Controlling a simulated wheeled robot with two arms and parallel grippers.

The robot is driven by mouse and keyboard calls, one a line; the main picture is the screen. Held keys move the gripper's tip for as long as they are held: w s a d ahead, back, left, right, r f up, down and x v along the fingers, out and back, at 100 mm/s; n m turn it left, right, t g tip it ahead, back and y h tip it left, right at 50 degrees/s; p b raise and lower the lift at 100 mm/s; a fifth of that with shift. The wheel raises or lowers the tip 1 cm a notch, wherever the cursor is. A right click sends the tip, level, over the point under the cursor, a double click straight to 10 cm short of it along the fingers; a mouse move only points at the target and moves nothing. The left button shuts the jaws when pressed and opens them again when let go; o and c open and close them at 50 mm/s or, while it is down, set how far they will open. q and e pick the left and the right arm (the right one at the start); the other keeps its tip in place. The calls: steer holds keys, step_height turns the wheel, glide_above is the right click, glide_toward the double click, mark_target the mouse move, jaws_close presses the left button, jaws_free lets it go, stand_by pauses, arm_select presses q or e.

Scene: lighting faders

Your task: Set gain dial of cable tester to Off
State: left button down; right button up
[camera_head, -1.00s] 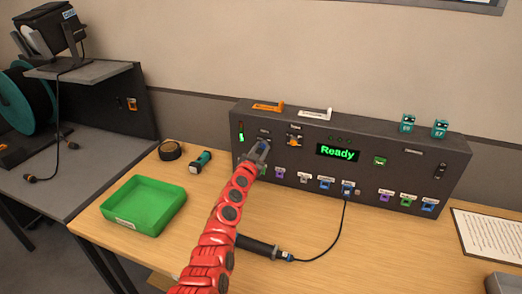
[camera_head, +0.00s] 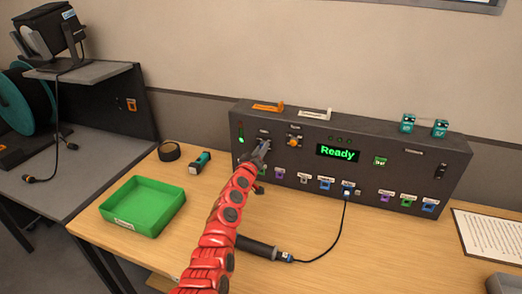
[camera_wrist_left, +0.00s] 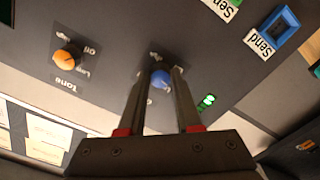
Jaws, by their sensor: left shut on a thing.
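The cable tester (camera_head: 340,176) is a dark box at the back of the wooden table, its display reading "Ready". My left gripper (camera_head: 262,150) is at the upper left of its front panel. In the left wrist view, the two fingers (camera_wrist_left: 159,76) are on either side of a blue dial (camera_wrist_left: 160,78) and shut on it. The dial's label is mostly hidden by the fingers, so its setting cannot be read. An orange dial (camera_head: 294,142) labelled Tone sits beside it and also shows in the wrist view (camera_wrist_left: 67,58). My right gripper is not in view.
Lit green level lights (camera_wrist_left: 207,101) sit beside the blue dial. Coloured ports line the panel's lower edge, with a cable (camera_head: 343,222) plugged in. A green tray (camera_head: 160,232), a tape roll (camera_head: 169,151) and a torch (camera_head: 200,162) lie to the left.

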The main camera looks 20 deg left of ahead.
arm_select(q)
steer(key=n+p, duration=0.1)
steer(key=n, duration=0.9)
steer(key=shift+n, duration=0.4)
stand_by(0.4)
steer(key=c, duration=0.6)
jaws_free()
